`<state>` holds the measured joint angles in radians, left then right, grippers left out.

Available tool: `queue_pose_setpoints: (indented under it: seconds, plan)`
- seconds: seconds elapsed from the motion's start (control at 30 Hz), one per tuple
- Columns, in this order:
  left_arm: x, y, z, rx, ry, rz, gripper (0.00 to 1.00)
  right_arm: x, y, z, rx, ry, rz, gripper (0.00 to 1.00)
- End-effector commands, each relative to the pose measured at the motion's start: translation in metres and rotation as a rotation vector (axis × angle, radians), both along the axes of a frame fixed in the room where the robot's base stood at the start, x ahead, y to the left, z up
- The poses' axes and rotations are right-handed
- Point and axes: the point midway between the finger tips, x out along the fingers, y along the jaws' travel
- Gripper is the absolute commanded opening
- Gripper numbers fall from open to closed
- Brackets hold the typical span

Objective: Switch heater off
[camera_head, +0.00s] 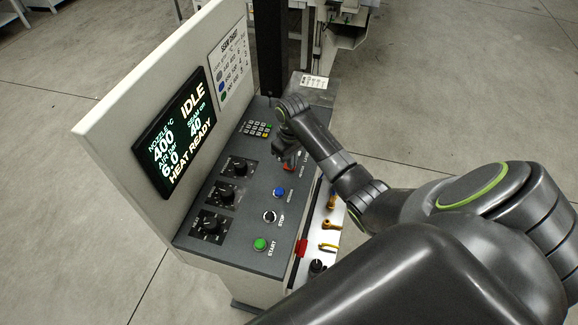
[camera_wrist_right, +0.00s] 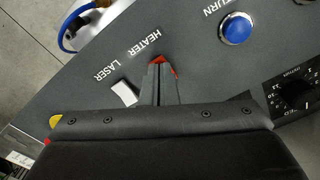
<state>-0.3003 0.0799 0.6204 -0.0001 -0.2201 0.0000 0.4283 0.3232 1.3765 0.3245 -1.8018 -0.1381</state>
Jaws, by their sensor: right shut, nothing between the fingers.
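The control panel (camera_head: 225,215) carries a HEATER label (camera_wrist_right: 144,41) and a LASER label (camera_wrist_right: 109,70). The red heater switch (camera_wrist_right: 156,60) shows only in part, at the tips of my right gripper's fingers in the right wrist view. The fingers hide most of it, and I cannot tell if they touch it or which way it is tipped. My right gripper (camera_wrist_right: 160,70) is shut and empty, pointing down at the panel; it also shows in the head view (camera_head: 285,158). The white laser switch (camera_wrist_right: 124,92) is beside the fingers. My left gripper is out of view.
A blue RETURN button (camera_head: 279,192), a STOP button (camera_head: 269,216), a green START button (camera_head: 260,244), several black dials (camera_head: 225,195) and a keypad (camera_head: 256,128) surround the spot. The upright display (camera_head: 180,132) reads IDLE, nozzle 400, HEAT READY. Hose fittings (camera_head: 328,225) line the panel's right side.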

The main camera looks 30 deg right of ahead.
Motion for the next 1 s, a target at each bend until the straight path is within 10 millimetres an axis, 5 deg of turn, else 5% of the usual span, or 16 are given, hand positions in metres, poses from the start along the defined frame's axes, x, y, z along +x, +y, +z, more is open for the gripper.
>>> queue_pose_setpoints:
  seconds: [0.47, 0.77, 1.0]
  plan:
    - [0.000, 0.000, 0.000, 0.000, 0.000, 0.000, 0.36, -0.001, 0.001, -0.005, 0.002, 0.002, 0.000, 0.00]
    - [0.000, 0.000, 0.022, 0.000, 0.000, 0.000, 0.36, 0.000, 0.000, 0.021, 0.002, 0.001, 0.000, 0.00]
    - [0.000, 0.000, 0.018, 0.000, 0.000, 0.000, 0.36, 0.001, 0.000, 0.037, 0.000, -0.002, 0.000, 0.00]
